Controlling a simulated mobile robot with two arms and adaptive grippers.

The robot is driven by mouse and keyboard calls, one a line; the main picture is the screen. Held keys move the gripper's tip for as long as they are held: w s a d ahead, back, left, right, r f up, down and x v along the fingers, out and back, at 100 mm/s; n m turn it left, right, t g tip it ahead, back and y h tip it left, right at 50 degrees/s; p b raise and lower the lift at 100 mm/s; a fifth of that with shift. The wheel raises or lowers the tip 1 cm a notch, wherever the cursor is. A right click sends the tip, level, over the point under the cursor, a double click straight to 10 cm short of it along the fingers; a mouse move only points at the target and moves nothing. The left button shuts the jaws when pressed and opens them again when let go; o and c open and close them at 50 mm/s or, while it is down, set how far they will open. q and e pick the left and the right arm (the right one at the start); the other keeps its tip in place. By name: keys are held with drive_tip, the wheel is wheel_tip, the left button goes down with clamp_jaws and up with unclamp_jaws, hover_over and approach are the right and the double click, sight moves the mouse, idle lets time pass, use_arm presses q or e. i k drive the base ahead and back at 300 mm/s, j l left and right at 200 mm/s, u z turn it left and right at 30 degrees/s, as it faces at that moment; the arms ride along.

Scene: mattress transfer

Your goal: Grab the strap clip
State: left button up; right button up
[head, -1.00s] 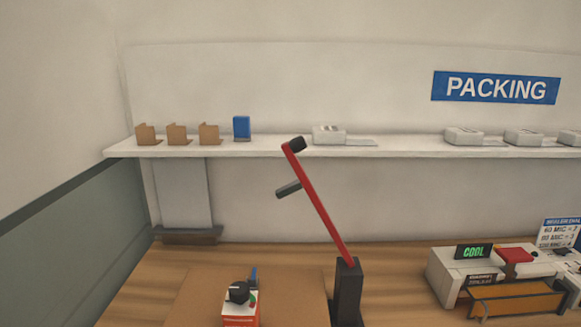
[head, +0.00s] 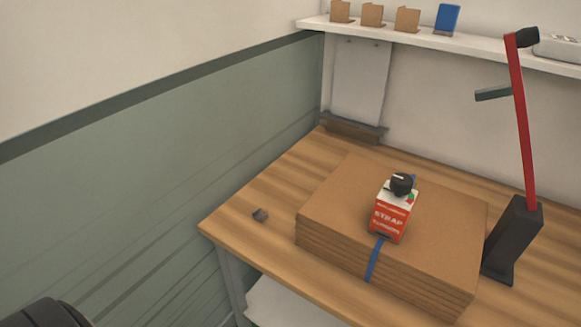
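A red and white strapping tool (head: 390,215) marked STRAP, with a black knob, sits on top of the stack. A blue strap (head: 374,260) runs from under the tool down the front of the stack. A dark rounded part of mine shows at the bottom left corner, but no gripper fingers are in view.
A black stand with a red lever (head: 512,235) rises right of the stack. A shelf (head: 425,40) at the back holds small brown pieces and a blue one. A green-grey wall is at the left.

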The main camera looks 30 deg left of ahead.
sight(259, 215)
drive_tip(key=u, duration=1.15)
